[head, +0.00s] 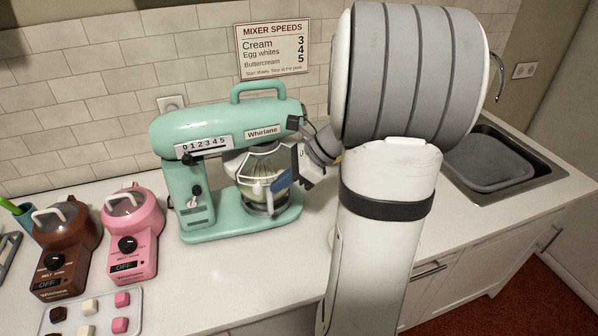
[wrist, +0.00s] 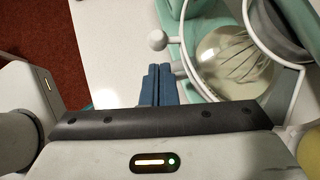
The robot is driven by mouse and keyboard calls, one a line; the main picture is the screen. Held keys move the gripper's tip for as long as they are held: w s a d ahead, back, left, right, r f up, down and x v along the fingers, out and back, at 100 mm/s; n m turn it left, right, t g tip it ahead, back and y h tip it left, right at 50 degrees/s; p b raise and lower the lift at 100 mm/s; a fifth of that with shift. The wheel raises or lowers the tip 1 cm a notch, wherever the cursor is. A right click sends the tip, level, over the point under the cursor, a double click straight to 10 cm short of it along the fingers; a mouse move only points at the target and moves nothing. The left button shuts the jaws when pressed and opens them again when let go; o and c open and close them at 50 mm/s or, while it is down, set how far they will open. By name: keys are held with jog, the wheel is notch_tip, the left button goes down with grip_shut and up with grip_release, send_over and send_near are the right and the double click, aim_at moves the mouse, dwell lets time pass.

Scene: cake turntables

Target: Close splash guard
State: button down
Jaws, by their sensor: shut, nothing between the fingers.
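A mint-green stand mixer (head: 222,127) stands on the counter. Its splash guard (head: 262,160), a clear piece with a pale rim, is at the bowl (head: 262,203) under the mixer head. In the wrist view the guard's pale curved rim (wrist: 294,92) passes around the bowl, and a pale round knob (wrist: 158,40) sticks out on its left. A wire whisk (wrist: 240,58) shows inside. My gripper (wrist: 159,68) has its blue fingers shut together and empty, just below the knob and left of the rim. Contact with the rim cannot be told. In the head view the fingers (head: 281,182) are in front of the bowl.
A pink melter (head: 133,232) and a brown melter (head: 66,250) stand left of the mixer, behind a tray (head: 98,306) of small blocks. A sink (head: 545,165) is at the right. The counter in front of the mixer is clear. My arm hides the counter to its right.

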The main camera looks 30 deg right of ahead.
aim_at(260, 187)
jog(key=shift+w+a, duration=0.35)
jog(key=shift+a, duration=0.25)
jog(key=a, duration=0.1)
jog(key=a+m, duration=0.1)
jog(key=shift+w+a+t+h, duration=0.3)
jog(key=shift+w+a+t, duration=0.1)
